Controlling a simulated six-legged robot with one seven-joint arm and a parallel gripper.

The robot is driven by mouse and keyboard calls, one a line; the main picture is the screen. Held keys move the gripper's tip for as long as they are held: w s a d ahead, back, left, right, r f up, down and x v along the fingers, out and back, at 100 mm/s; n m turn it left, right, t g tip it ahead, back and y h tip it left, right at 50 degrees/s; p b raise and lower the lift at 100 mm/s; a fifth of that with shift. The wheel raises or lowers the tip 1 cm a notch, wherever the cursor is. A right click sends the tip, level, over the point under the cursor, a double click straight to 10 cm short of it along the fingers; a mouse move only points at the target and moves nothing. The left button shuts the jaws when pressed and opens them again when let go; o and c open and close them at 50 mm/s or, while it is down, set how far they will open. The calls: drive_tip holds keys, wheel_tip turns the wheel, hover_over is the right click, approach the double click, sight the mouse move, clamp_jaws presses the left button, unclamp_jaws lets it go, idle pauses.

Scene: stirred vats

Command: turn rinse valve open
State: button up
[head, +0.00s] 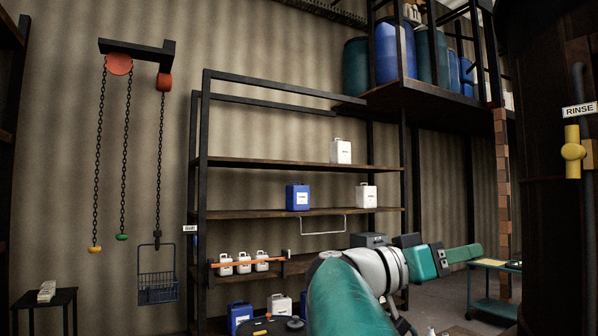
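The rinse valve (573,152) is at the right edge of the head view. It has a yellow upright bar handle with a round hub, below a white sign (579,110) that reads RINSE. It is beside a thin vertical pipe on a large dark vat (548,220). My teal and white arm rises from the bottom middle and reaches right. My gripper (465,254) is at its end, left of and below the valve, clearly apart from it in the picture. Its fingers are seen side-on, so I cannot tell whether they are open or shut. I see nothing held in it.
A dark shelf rack (300,212) with white and blue jugs stands at the back. Chains and a wire basket (158,280) hang at the left. A teal cart (492,293) stands below and right of my gripper. Blue drums (390,50) sit on a high platform.

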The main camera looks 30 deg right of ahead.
sight(567, 147)
drive_tip(key=s+r+m+g, duration=0.6)
drive_tip(key=r+m+g, duration=0.1)
drive_tip(key=r, duration=0.5)
drive_tip(key=shift+m, duration=0.3)
drive_tip(key=x, duration=0.9)
drive_tip(key=f+x, duration=0.1)
drive_tip(key=x, duration=0.4)
drive_tip(key=shift+s+d+r, duration=0.1)
drive_tip(key=shift+d, duration=0.3)
clamp_jaws()
